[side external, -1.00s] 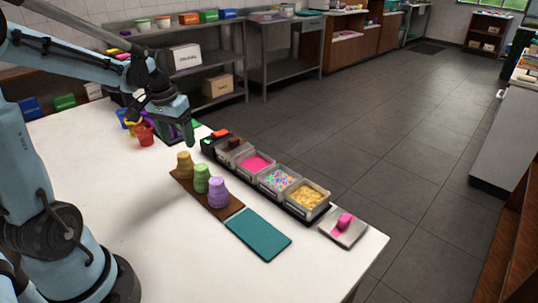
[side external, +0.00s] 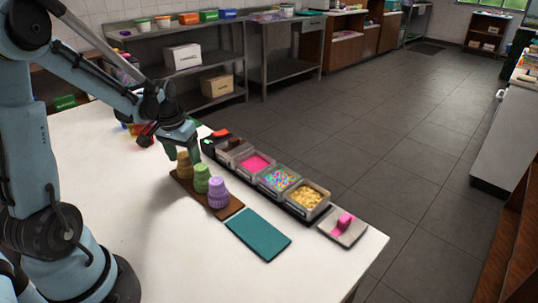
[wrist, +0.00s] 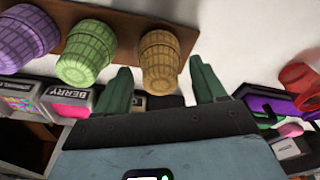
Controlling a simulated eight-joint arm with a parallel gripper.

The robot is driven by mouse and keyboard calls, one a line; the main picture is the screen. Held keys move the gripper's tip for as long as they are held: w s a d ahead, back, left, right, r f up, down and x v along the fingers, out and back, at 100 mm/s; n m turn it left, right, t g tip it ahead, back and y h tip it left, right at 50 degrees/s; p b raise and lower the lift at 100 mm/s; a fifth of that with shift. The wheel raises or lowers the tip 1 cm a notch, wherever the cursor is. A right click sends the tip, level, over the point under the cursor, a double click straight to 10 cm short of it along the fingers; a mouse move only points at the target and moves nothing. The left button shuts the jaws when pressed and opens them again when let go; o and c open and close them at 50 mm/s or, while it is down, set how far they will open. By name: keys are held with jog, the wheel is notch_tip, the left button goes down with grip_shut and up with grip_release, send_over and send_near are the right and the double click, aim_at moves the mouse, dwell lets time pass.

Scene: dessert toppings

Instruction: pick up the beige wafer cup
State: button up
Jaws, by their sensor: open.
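The beige wafer cup (side external: 184,171) stands at the far end of a brown board (side external: 219,212) in the side view, beside a green cup (side external: 202,179) and a purple cup (side external: 218,193). My gripper (side external: 181,151) is open and close to the beige cup, partly covering its top. In the wrist view the beige cup (wrist: 160,60) shows between the two dark green fingers, nearer the left one. The green cup (wrist: 87,53) lies just outside the left finger. I cannot tell whether the fingers touch the cup.
A row of topping bins (side external: 262,162) runs along the table's far edge, behind the cups. A teal mat (side external: 258,234) and a small tray with a pink item (side external: 344,222) lie toward the right. The white table (side external: 150,240) is clear in front.

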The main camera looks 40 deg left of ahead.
jog(key=shift+c, duration=0.4)
jog(key=c, duration=0.8)
jog(key=shift+r, duration=0.2)
